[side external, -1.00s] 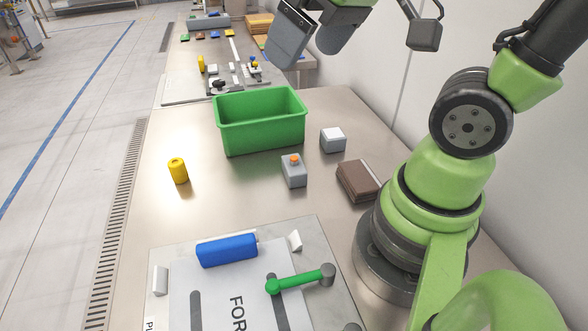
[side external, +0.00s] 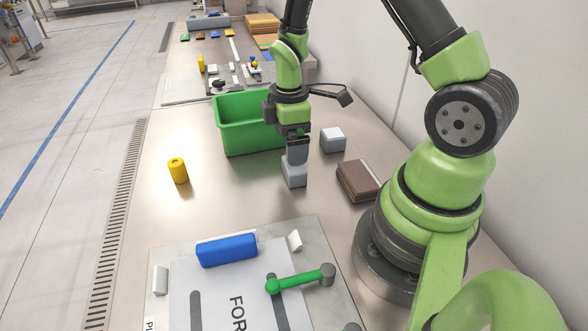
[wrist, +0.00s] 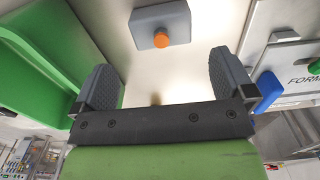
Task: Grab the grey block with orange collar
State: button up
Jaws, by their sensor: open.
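The grey block with orange collar (side external: 295,176) stands on the metal table in front of the green bin. In the side view my gripper (side external: 296,156) is directly over it, pointing down, and hides its orange part. In the wrist view the block (wrist: 180,20) shows just beyond the fingertips, roughly in line with the gap, with its orange part (wrist: 161,40) facing me. My gripper (wrist: 163,75) is open there, with nothing between its fingers. Whether a fingertip touches the block I cannot tell.
The green bin (side external: 240,139) stands close behind my gripper. A pale grey block (side external: 333,143) and a brown box (side external: 357,181) lie to the right. A yellow cylinder (side external: 178,171) stands left. A blue block (side external: 227,250) lies on the plate (side external: 165,318) in front.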

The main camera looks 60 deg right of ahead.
aim_at(294, 168)
jog(key=f, duration=0.6)
jog(key=shift+s+d+f, duration=0.15)
jog(key=shift+s+f, duration=0.1)
jog(key=shift+s, duration=0.15)
jog(key=c, duration=1)
